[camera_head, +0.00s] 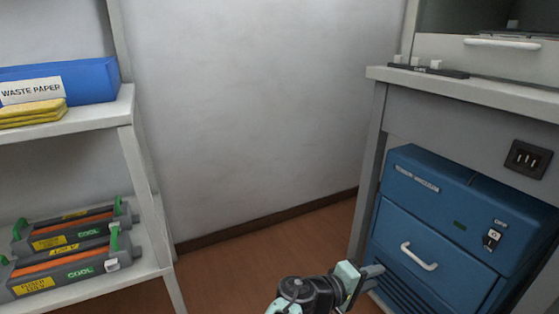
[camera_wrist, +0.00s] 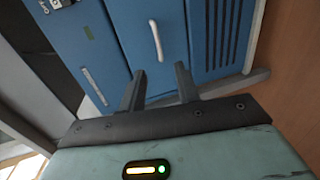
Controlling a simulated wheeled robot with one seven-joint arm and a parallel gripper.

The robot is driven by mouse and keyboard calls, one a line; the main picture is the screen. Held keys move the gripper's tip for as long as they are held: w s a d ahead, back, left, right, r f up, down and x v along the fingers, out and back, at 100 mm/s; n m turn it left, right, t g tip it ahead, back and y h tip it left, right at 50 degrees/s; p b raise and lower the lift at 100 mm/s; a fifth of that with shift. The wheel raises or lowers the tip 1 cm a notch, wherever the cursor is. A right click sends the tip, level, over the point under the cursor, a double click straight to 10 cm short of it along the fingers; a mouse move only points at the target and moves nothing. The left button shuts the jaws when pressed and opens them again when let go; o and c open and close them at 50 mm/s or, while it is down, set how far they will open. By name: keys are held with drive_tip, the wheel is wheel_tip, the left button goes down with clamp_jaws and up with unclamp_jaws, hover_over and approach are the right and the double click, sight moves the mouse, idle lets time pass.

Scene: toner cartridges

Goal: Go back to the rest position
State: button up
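My gripper (camera_head: 372,273) is at the bottom of the head view, in front of the blue printer-like cabinet (camera_head: 446,226) that stands under the grey counter. In the wrist view, its two dark fingers (camera_wrist: 159,84) are spread apart with nothing between them. Beyond the fingers, the wrist view shows the blue front of the cabinet with a white handle (camera_wrist: 156,40). I cannot tell how far the fingertips are from the cabinet front. The cabinet's drawer looks shut.
At left, a white shelf (camera_head: 125,112) holds a blue waste paper box (camera_head: 95,80) and yellow cloths (camera_head: 33,113). Toner cartridges (camera_head: 75,262) lie on its lower board. A grey counter (camera_head: 490,92) is at right. The brown floor (camera_head: 270,250) between is clear.

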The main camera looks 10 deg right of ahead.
drive_tip(key=s+f+m+g+y, duration=0.1)
drive_tip(key=s+f+g+y, duration=0.1)
drive_tip(key=s+g, duration=0.3)
drive_tip(key=s+f+g+y, duration=0.2)
drive_tip(key=s+f+y, duration=0.1)
drive_tip(key=s, duration=0.3)
drive_tip(key=s+a+r+n+g+y+p, duration=0.1)
drive_tip(key=s+a+r+n+g+y, duration=0.1)
drive_tip(key=s+a+r+y, duration=0.65)
drive_tip(key=a+r+n+t+y+p, duration=0.1)
drive_tip(key=a+r+t+p, duration=0.1)
drive_tip(key=r+p, duration=1.7)
drive_tip(key=a+r+n+t+p, duration=0.1)
drive_tip(key=a+r+t+p, duration=0.1)
drive_tip(key=r+p, duration=1.8)
wheel_tip(320, 180, up, 16)
drive_tip(key=shift+r+n+y, duration=0.1)
drive_tip(key=shift+n+y, duration=0.2)
drive_tip(key=shift+y, duration=0.05)
